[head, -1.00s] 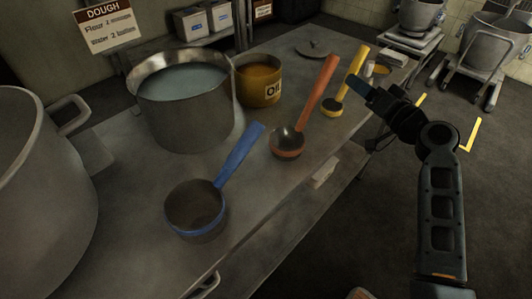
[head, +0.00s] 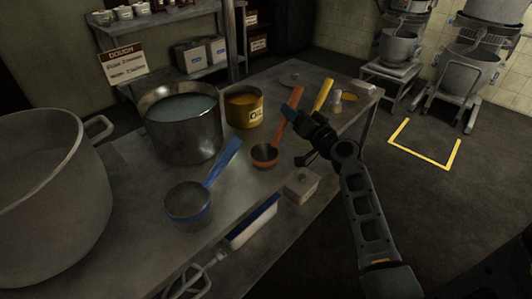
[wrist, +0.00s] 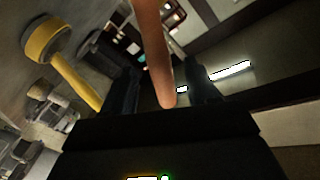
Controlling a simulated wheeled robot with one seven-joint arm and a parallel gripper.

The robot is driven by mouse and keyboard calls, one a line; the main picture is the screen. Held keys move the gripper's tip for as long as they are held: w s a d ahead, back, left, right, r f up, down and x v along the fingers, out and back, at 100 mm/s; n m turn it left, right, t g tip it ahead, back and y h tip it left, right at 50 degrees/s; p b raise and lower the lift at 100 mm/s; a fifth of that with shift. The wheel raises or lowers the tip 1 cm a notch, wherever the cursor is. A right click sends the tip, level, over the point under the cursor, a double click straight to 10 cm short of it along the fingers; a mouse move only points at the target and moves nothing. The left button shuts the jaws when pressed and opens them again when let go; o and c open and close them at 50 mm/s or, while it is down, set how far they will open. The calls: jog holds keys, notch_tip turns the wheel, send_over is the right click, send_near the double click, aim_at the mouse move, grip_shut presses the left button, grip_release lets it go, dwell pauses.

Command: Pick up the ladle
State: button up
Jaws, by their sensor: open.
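Three ladles rest on the metal table. The blue ladle (head: 188,204) is nearest, and its handle leans up to the right. The orange ladle (head: 265,156) is further back, its handle rising toward my gripper (head: 298,104). The yellow ladle (head: 324,94) is beyond it and is partly hidden by my gripper. My gripper is open at the upper part of the orange handle. In the wrist view the orange handle (wrist: 155,55) shows between the two spread fingers, its end near the palm. The yellow ladle (wrist: 43,42) lies to the left there, outside the fingers.
A large pot (head: 45,205) stands at the left, a water pot (head: 183,130) behind the blue ladle, and a yellow oil pot (head: 243,110) behind the orange one. A lidded box (head: 301,186) is below the table's right edge. Open floor lies to the right.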

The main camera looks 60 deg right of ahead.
jog(key=shift+x, duration=1.55)
jog(key=c, duration=1.1)
jog(key=shift+r, duration=0.1)
jog(key=shift+r, duration=0.1)
